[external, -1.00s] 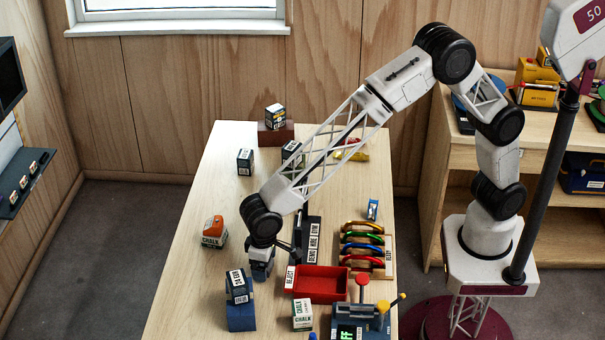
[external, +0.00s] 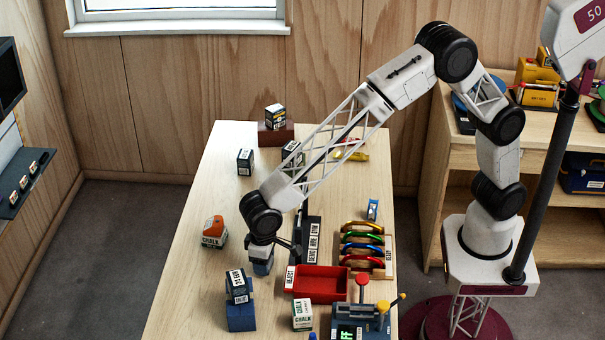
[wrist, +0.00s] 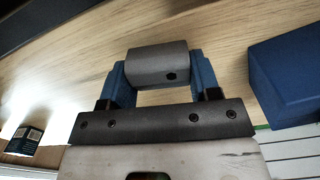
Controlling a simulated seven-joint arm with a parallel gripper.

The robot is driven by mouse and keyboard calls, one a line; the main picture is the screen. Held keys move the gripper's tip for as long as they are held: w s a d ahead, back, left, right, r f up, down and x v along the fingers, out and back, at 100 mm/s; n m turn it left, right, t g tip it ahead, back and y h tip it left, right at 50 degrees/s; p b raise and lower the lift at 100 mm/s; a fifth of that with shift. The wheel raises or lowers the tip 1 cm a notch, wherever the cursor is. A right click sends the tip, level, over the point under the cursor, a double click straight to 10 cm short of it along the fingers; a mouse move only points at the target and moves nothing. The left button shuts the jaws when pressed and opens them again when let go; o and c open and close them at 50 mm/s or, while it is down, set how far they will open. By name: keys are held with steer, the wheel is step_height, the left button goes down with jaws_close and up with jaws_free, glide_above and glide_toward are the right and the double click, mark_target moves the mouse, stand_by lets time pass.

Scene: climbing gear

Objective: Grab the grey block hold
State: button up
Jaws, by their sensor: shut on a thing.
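The hold is mostly hidden there. I cannot tell how far it is from the table top.
A blue block (external: 241,316) with a dark box (external: 238,286) on it stands close in front. A red reject tray (external: 319,283) and a white chalk box (external: 302,314) are to the right. Bare table (external: 205,190) lies farther back.

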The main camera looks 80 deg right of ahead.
step_height(320, 180, up, 9)
stand_by(0.5)
steer(key=shift+d, duration=0.1)
stand_by(0.5)
